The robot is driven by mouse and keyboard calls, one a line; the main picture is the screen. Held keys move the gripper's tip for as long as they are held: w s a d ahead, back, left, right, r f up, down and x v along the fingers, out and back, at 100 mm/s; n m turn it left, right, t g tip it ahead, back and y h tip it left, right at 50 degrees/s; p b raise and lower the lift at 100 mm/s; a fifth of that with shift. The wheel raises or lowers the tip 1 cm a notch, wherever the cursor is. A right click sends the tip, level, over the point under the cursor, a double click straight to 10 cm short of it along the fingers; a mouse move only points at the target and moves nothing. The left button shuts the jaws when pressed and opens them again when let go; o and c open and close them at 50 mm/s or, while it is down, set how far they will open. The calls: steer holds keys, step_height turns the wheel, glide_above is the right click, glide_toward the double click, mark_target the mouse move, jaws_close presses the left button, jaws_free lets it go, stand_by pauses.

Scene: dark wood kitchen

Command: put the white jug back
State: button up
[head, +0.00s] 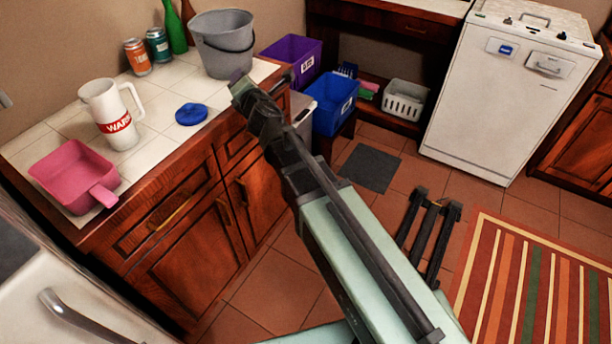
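The white jug (113,112) stands upright on the tiled counter (160,118) at the left. It has a red band with white lettering and a handle on its right side. My gripper (262,86) is at the far end of my arm, near the counter's right end and in front of the grey bucket (222,45). It is well to the right of the jug and apart from it. The fingers are dark and small in this view, so I cannot make out whether they are open.
A pink scoop-like pan (75,172) sits left of the jug, its handle by the front edge. A blue lid-like disc (191,114) lies to the jug's right. Purple (291,58) and blue bins (335,103) are beyond the counter.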

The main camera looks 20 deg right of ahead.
steer(key=s+d+f+m+g+h, duration=0.7)
steer(key=s+d+f+m+g, duration=0.3)
steer(key=d+m, duration=0.6)
steer(key=s+a+f+m+g+y, duration=0.1)
steer(key=s+f+m+g+y, duration=0.1)
steer(key=s+m, duration=0.3)
steer(key=s+a+f+m+g+y, duration=0.1)
steer(key=s+f+m+g, duration=0.3)
steer(key=s, duration=0.7)
steer(key=shift+a+f+m+g+y, duration=0.3)
steer(key=shift+f+m+g+y, duration=0.1)
steer(key=shift+m+g+y, duration=0.3)
